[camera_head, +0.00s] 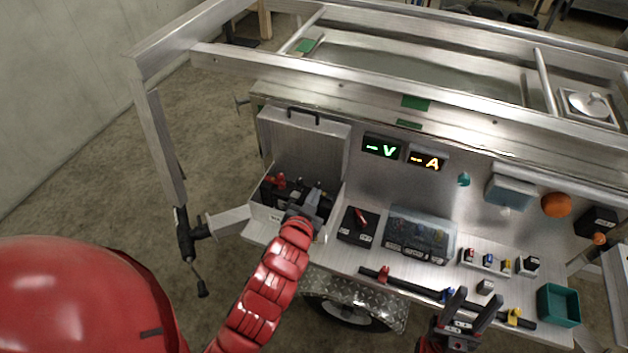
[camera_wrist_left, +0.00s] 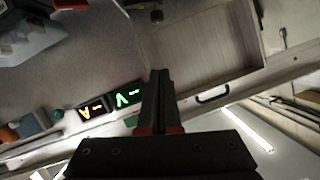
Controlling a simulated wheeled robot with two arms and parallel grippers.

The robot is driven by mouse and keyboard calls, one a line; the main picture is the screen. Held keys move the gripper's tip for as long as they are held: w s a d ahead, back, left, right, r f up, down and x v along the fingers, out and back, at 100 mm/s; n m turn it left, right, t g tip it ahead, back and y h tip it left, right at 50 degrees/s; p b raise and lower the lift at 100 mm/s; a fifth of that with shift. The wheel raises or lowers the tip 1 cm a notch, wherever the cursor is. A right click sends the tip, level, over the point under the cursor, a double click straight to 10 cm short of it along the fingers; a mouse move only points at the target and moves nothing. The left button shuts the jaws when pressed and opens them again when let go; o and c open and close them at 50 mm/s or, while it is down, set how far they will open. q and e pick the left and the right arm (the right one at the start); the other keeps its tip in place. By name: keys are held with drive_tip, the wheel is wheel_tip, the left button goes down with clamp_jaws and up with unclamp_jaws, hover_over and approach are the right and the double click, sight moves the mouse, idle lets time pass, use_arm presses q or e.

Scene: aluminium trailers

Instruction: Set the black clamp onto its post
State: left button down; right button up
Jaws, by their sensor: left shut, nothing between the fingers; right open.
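An open metal box (camera_head: 268,212) at the left end of the trailer bench holds a dark battery-like block. A red clamp-like part (camera_head: 277,182) shows at its left. Dark parts (camera_head: 324,192) sit at its right, close to my left gripper; I cannot tell which is the black clamp or its post, as the gripper and arm hide some of the box. My left gripper (camera_head: 308,202) is at the box's front right, shut and empty; its closed fingers also show in the left wrist view (camera_wrist_left: 158,95). My right gripper (camera_head: 470,308) is open and empty in front of the bench.
The box's raised lid (camera_head: 303,140) stands behind. To the right are a black block with a red lever (camera_head: 358,225), a clear-covered case (camera_head: 420,235), small coloured parts and a green bin (camera_head: 558,305). A black rail (camera_head: 415,286) runs along the front edge.

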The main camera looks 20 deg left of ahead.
use_arm(q)
drive_tip(key=b, duration=0.8)
hover_over(318, 186)
drive_tip(key=s+d, duration=0.1)
drive_tip(key=d, duration=0.1)
wheel_tip(318, 186, down, 3)
drive_tip(key=f, duration=0.2)
drive_tip(key=a+f+p, duration=0.1)
drive_tip(key=shift+s, duration=0.3)
drive_tip(key=shift+a+f, duration=0.2)
drive_tip(key=shift+f, duration=0.35)
